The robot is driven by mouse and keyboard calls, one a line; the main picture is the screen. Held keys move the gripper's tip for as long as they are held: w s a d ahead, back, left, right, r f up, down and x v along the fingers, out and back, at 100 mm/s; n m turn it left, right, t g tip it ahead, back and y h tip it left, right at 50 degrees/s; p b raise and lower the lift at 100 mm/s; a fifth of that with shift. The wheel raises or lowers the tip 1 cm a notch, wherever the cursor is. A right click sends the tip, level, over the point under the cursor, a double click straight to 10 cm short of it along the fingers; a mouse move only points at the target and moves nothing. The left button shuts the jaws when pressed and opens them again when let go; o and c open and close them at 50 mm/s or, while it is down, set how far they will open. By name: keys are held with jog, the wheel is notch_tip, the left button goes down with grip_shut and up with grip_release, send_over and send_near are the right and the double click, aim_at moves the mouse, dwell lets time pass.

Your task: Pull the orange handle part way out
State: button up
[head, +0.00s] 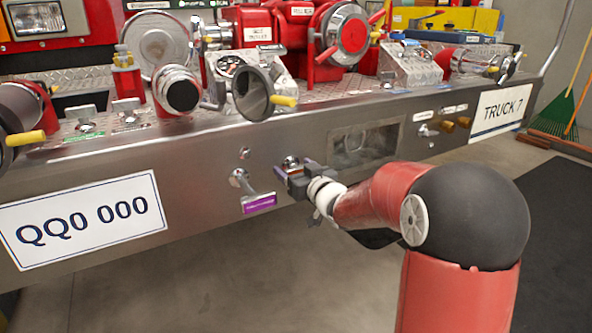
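To the left, a metal pull handle (241,178) with a purple label (259,203) sticks out of the bumper.
A recessed window (367,145) is right of my gripper. Brown knobs (456,124) and the TRUCK 7 plate (501,106) are further right. The QQ0 000 plate (84,219) is at left. Valves and hose fittings (177,90) crowd the bumper top. Floor below is clear.

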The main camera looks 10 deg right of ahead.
jog(key=c, duration=0.8)
jog(key=shift+v, duration=1.5)
jog(key=o, duration=1.4)
jog(key=v, duration=0.7)
jog(key=shift+s+p, duration=0.35)
jog(key=shift+s, duration=0.05)
jog(key=shift+d, duration=0.1)
